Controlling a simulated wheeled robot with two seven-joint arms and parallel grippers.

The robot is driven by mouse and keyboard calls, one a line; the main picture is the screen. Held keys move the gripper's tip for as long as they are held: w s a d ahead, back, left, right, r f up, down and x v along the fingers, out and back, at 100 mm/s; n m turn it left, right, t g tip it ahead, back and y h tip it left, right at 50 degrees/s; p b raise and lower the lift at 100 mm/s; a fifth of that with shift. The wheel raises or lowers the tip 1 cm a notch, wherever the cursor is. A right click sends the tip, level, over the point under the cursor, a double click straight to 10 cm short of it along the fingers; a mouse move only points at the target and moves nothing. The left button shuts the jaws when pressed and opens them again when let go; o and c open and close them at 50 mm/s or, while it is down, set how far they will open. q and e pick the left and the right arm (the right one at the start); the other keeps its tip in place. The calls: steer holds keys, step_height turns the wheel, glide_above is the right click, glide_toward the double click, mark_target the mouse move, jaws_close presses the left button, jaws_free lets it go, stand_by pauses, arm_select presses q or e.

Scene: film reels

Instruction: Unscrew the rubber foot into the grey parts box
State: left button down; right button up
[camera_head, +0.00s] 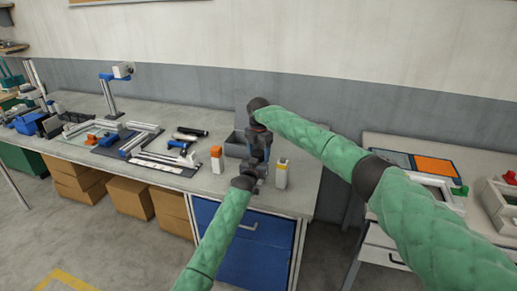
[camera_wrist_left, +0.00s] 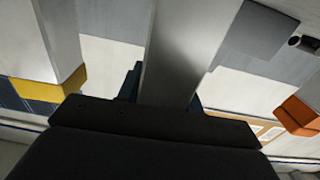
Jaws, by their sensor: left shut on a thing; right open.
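My left gripper (camera_head: 257,172) is small and dark in the head view, low in front of my right gripper. In the left wrist view a broad grey metal piece (camera_wrist_left: 185,50) rises from the dark gripper body, and the left gripper is shut on it. My right gripper (camera_head: 258,143) is open just above the left one; the two overlap, and I cannot tell whether the right one touches anything. The grey parts box (camera_head: 236,146) stands behind them, partly hidden. I cannot make out the rubber foot.
A white box with an orange top (camera_head: 216,158) stands left of the grippers, and a white one with a yellow band (camera_head: 281,173) stands right. Tools and a blue-and-grey frame (camera_head: 140,140) fill the bench's left. A second table (camera_head: 375,205) stands right, across a gap.

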steer(key=c, duration=1)
steer(key=shift+o, duration=0.2)
steer(key=n, duration=0.4)
steer(key=shift+n, duration=0.4)
steer(key=n, duration=0.5)
steer(key=shift+n, duration=0.3)
steer(key=o, duration=1.1)
steer(key=shift+c, duration=0.2)
steer(key=shift+r, duration=0.1)
